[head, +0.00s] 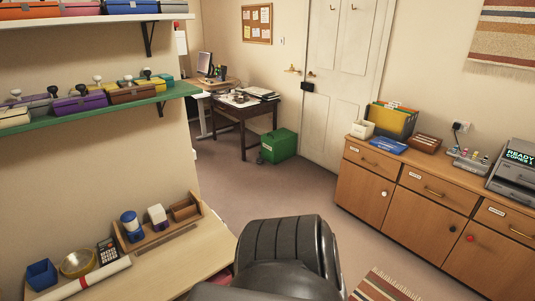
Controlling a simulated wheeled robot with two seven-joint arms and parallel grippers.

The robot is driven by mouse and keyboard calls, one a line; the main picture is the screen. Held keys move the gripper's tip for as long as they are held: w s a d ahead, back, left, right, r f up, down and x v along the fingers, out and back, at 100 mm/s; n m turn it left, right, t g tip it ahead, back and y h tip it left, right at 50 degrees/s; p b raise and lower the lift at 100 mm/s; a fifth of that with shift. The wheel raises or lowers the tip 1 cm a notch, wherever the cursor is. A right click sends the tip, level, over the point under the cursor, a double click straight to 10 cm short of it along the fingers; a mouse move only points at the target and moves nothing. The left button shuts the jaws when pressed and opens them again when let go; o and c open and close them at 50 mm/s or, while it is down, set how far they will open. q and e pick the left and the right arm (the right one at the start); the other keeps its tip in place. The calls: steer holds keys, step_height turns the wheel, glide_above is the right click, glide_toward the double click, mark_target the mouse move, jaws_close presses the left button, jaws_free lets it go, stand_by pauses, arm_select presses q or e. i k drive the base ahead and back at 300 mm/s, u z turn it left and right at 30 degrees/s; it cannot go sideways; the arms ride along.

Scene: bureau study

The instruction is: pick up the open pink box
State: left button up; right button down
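A pink box (80,8) sits on the white upper shelf (90,20) at the top left, between an orange box (28,11) and a blue box (131,7). The top edge of the picture cuts it off, so I cannot tell whether its lid is open. A small reddish-pink patch (226,276) shows low between the desk and the black chair; it is mostly hidden and I cannot tell what it is. Neither of my grippers shows.
A green shelf (100,117) below holds several coloured boxes. A desk (165,262) with an organiser stands at lower left, and a black chair (287,240) at bottom centre. A wooden cabinet (410,195) lines the right. Carpet (235,187) is clear towards the white door (342,70).

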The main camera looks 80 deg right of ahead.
mark_target(223, 276)
steer(key=z, duration=0.6)
steer(key=k, duration=0.8)
steer(key=z, duration=0.55)
steer(key=i, duration=0.95)
steer(key=z, duration=0.7)
